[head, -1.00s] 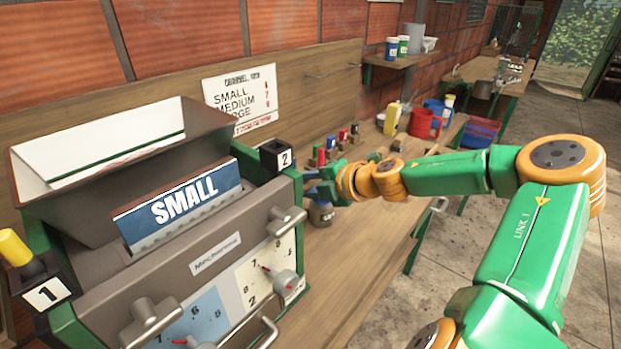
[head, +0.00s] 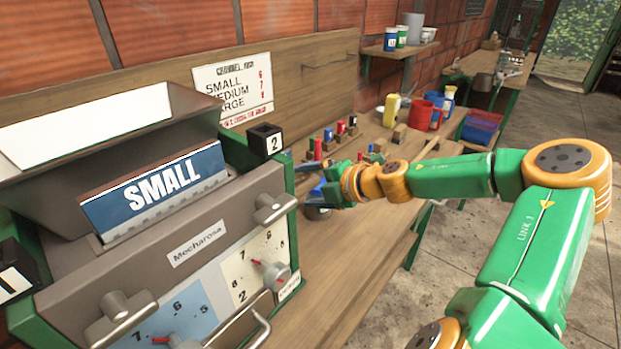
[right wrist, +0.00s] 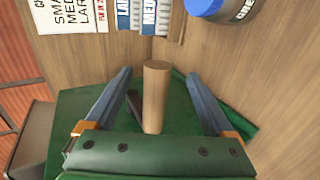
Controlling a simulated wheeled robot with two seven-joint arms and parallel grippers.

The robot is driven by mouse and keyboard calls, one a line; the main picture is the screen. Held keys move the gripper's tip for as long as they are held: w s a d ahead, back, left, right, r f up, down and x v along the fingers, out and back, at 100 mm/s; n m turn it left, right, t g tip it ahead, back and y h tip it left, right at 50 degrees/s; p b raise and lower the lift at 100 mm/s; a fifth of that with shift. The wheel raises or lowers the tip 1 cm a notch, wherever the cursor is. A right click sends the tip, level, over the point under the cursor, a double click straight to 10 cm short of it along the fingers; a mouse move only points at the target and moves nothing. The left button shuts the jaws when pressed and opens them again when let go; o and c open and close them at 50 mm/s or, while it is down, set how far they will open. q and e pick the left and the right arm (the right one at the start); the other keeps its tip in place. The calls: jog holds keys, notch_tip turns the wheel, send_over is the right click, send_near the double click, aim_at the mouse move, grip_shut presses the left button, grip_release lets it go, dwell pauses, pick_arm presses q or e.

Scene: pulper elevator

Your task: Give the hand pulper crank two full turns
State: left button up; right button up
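The hand pulper (head: 150,260) is a grey machine with a hopper, a blue SMALL sign (head: 155,190) and numbered dials, at the left of the head view. In the right wrist view, a round wooden handle (right wrist: 155,95), apparently the crank's, stands between the two blue-grey fingers of my right gripper (right wrist: 158,74). The fingers are open, with a gap on each side of it. A dark bar (right wrist: 133,104) shows beside the handle. In the head view, my right gripper (head: 314,178) is at the pulper's right side; the crank is hidden there. My left gripper is out of view.
The wooden bench (head: 345,270) runs along the wall, with a grey jar (head: 318,212) near my right gripper. Behind are coloured pegs in wooden blocks, a yellow bottle (head: 391,110) and a red container (head: 421,116). The bench front is mostly clear.

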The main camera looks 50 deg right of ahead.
jog(key=shift+a+r, duration=0.15)
jog(key=shift+a, duration=0.2)
jog(key=shift+s+r, duration=0.15)
jog(key=v, duration=0.9)
jog(key=shift+s, duration=0.25)
